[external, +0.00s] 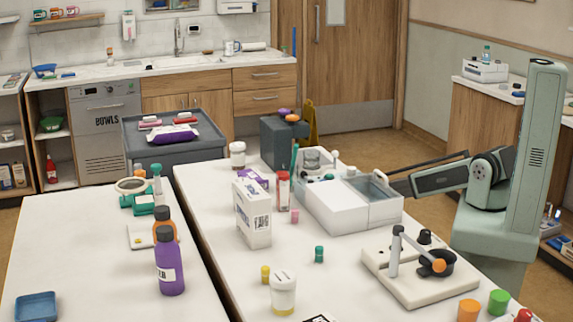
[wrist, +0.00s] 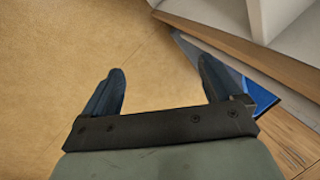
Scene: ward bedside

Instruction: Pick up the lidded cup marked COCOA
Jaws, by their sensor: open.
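No label reading COCOA is legible in either view. A lidded cup with a white top and yellowish lower part (external: 283,293) stands upright at the front of the right-hand white table; its marking is too small to read. A second white-lidded container (external: 237,155) stands at that table's far end, also unreadable. My gripper (wrist: 160,78) is open and empty in the wrist view, its two dark blue fingers over bare tan floor. In the external view my arm is at the right, behind the white machine; the fingertips cannot be made out there.
The white machine (external: 350,203), a white carton (external: 253,213) and a device with a lever (external: 420,268) stand on the right-hand table. Purple bottle (external: 170,265) stands on the left table. In the wrist view a wooden edge (wrist: 235,45) and blue item (wrist: 257,95) lie right of my fingers.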

